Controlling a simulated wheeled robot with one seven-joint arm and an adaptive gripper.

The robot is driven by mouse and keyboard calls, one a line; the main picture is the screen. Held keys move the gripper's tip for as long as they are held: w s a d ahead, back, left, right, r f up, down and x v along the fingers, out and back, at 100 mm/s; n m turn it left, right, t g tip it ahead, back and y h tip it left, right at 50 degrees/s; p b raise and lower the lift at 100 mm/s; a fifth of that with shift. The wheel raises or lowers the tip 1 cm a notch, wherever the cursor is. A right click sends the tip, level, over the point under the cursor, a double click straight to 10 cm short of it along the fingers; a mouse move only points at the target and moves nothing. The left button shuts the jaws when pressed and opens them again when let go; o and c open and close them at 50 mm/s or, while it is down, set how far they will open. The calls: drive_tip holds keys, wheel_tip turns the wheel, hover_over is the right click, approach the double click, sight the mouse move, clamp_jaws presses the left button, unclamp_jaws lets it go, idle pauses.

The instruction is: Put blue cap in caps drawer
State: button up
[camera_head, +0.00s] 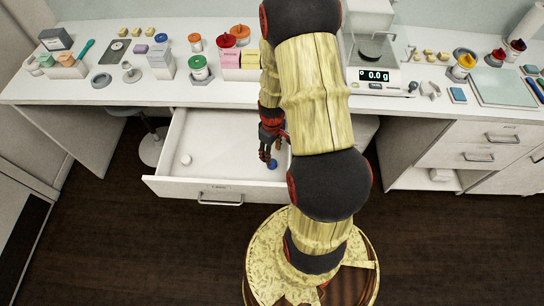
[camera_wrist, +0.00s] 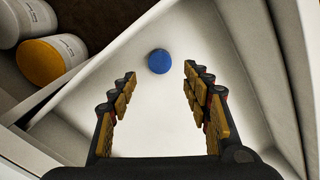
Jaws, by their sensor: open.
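The blue cap (camera_head: 272,164) lies on the floor of the open drawer (camera_head: 222,188), toward its right side. In the wrist view the blue cap (camera_wrist: 159,61) is a round disc just beyond and between my fingertips, apart from both. My gripper (camera_head: 269,155) is inside the drawer, pointing down beside the cap. In the wrist view my gripper (camera_wrist: 160,75) has its fingers spread wide with nothing between them. A white cap (camera_head: 186,160) lies at the drawer's left. The label on the drawer front is too small to read.
The white counter (camera_head: 130,92) above the drawer holds jars, boxes and a balance (camera_head: 378,75). In the wrist view a yellow-lidded jar (camera_wrist: 42,62) is at upper left. The drawer walls stand close around my gripper. The drawer's middle is clear.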

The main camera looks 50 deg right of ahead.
drive_tip(key=w+a+r+t, duration=0.15)
drive_tip(key=a+r, duration=0.45)
drive_tip(key=r, duration=0.7)
drive_tip(key=w+a+r+t, duration=0.15)
drive_tip(key=a+r, duration=0.35)
drive_tip(key=r, duration=0.8)
drive_tip(key=s+a+r+m+t, duration=0.1)
drive_tip(key=s+a+r+t, duration=0.1)
drive_tip(key=s+a+r, duration=0.8)
wheel_tip(320, 180, up, 3)
drive_tip(key=shift+s+a+r+t+p, duration=0.2)
drive_tip(key=shift+a+t+p, duration=0.15)
drive_tip(key=shift+a, duration=0.7)
drive_tip(key=shift+f, duration=0.1)
drive_tip(key=shift+w+f+b, duration=0.1)
drive_tip(key=shift+f+b, duration=0.4)
drive_tip(key=shift+b, duration=0.1)
